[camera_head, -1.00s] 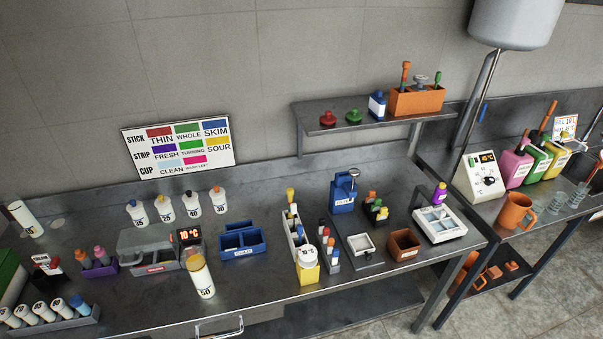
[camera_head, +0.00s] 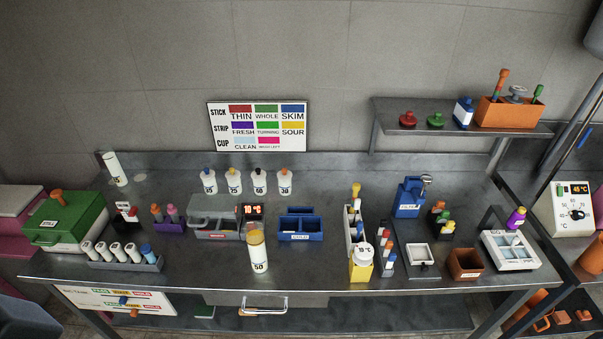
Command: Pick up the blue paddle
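I cannot pick out a blue paddle for certain. A slim blue piece (camera_head: 583,135) shows at the far right, beside the slanted metal pole under the tank; it may be the paddle or its handle, but it is too small to tell. A blue dispenser-like block (camera_head: 409,198) stands at the back of the steel table, and a blue divided box (camera_head: 300,227) sits near the table's middle. Neither of my grippers is in view.
The long steel table (camera_head: 200,271) is crowded with bottles, racks and boxes. A wall shelf (camera_head: 395,128) holds an orange box (camera_head: 507,112) with handled tools. A white meter (camera_head: 566,208) stands on the right bench. A dark shape (camera_head: 28,310) fills the lower left.

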